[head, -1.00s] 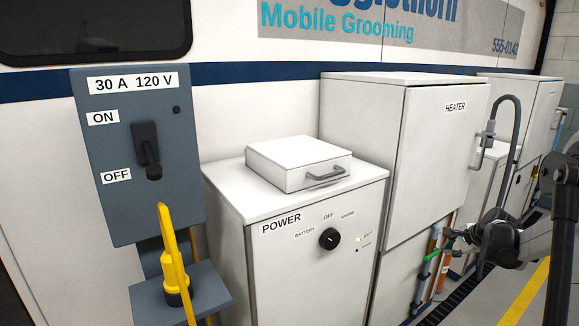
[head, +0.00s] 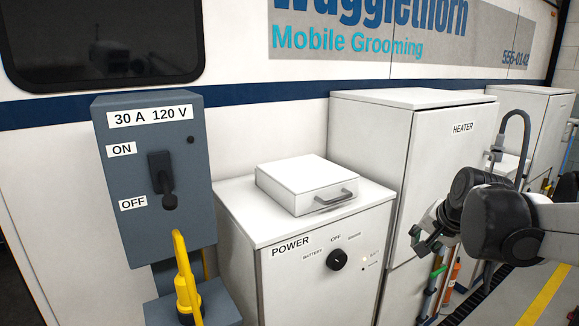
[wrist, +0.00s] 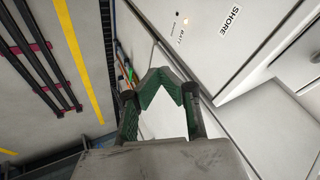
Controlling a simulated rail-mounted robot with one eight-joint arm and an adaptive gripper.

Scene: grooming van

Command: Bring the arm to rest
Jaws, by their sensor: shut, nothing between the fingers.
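My gripper (head: 425,240) is in front of the heater cabinet (head: 450,140) in the head view, at the end of my arm, which reaches in from the right. In the wrist view the green-padded fingers of my gripper (wrist: 161,80) meet at their tips, shut with nothing between them. The fingers are apart from the power cabinet (head: 325,290), which stands to their left in the head view. Part of the heater cabinet front is hidden behind my arm.
A grey 30 A 120 V switch box (head: 185,225) has its lever (head: 162,182) down near OFF. A yellow plug (head: 186,285) sits below. A white handled box (head: 300,180) lies on the power cabinet. The power knob (head: 337,260) is on its front. Open floor lies right.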

